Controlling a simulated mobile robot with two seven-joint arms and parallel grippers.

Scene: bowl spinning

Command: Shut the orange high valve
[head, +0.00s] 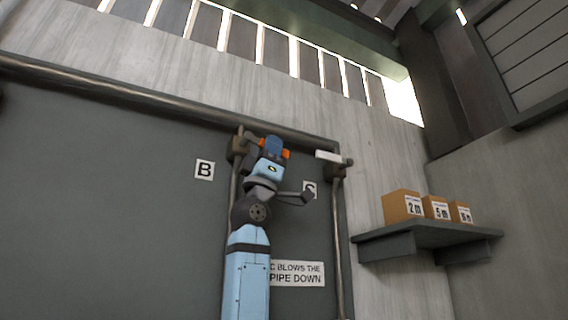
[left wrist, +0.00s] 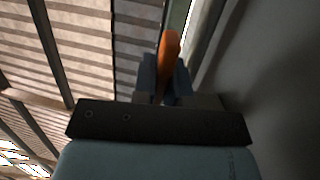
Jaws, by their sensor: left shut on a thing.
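The orange valve handle (head: 287,154) sits high on the wall, by a brown fitting on the vertical pipe near label B. My left gripper (head: 272,146) is raised to it and shut on it; orange shows on both sides of the fingers. In the left wrist view the orange handle (left wrist: 170,46) stands up between the fingers of my left gripper (left wrist: 163,80). The handle's middle and its joint to the valve are hidden by the gripper. My right gripper is in neither view.
A white lever (head: 328,156) is on the neighbouring pipe, close right of my gripper. Label B (head: 205,170) is left; a sign (head: 297,273) is partly behind my arm. A shelf (head: 425,235) with cardboard boxes (head: 402,206) juts out right. A thick pipe (head: 120,92) runs above.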

